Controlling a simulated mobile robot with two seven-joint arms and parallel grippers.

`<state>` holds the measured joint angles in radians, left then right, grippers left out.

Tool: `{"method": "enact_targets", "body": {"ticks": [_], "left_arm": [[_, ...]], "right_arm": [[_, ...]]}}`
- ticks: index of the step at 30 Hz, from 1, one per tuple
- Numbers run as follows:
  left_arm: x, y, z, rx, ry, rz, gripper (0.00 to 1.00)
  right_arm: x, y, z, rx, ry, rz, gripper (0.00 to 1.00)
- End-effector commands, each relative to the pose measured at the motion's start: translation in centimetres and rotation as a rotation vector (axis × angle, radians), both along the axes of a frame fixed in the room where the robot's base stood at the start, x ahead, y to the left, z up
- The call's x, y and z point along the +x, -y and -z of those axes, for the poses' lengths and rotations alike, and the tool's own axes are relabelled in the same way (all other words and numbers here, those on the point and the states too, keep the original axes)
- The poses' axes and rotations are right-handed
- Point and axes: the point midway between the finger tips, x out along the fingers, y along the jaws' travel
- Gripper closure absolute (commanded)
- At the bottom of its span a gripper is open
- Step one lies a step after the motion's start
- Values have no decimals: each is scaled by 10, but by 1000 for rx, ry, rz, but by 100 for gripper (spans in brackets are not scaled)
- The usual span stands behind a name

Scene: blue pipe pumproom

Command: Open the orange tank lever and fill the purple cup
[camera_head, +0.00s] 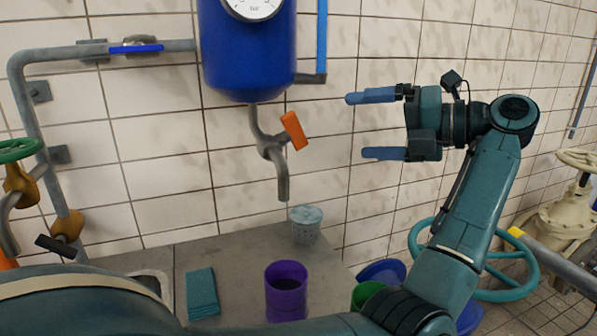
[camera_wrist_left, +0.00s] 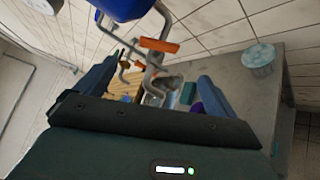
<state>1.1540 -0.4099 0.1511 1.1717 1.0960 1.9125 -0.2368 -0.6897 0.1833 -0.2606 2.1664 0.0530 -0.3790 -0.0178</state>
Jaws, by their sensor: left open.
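The blue tank (camera_head: 247,50) hangs on the tiled wall, with a curved spout (camera_head: 282,180) below it. Its orange lever (camera_head: 294,131) sits tilted beside the spout's bend, and also shows in the left wrist view (camera_wrist_left: 159,45). The purple cup (camera_head: 286,292) stands upright on the grey counter, in front of the spout rather than directly beneath it. My left gripper (camera_head: 356,126) is open and empty, to the right of the lever and apart from it, fingers pointing left. In the left wrist view, a finger hides most of the purple cup. My right gripper is not in view.
A teal folded cloth (camera_head: 202,293) lies left of the cup on the counter (camera_head: 225,255). A large teal handwheel (camera_head: 505,275) and a green container (camera_head: 368,293) are at right.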

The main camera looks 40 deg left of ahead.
Motion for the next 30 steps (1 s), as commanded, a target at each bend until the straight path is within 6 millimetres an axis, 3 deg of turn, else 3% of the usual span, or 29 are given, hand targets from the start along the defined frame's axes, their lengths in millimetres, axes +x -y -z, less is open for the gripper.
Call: {"method": "enact_targets", "body": {"ticks": [1, 6, 18, 23, 30], "left_arm": [[-4, 1, 18, 11, 8, 28, 5], [-19, 9, 30, 69, 16, 155, 5], [-46, 23, 26, 181, 9, 303, 5], [-45, 6, 25, 181, 8, 303, 5], [-43, -46, 25, 183, 8, 298, 5]], "right_arm": [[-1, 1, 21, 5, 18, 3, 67], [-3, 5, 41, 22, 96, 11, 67], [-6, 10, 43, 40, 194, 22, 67], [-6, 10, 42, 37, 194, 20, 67], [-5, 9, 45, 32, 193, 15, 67]]}}
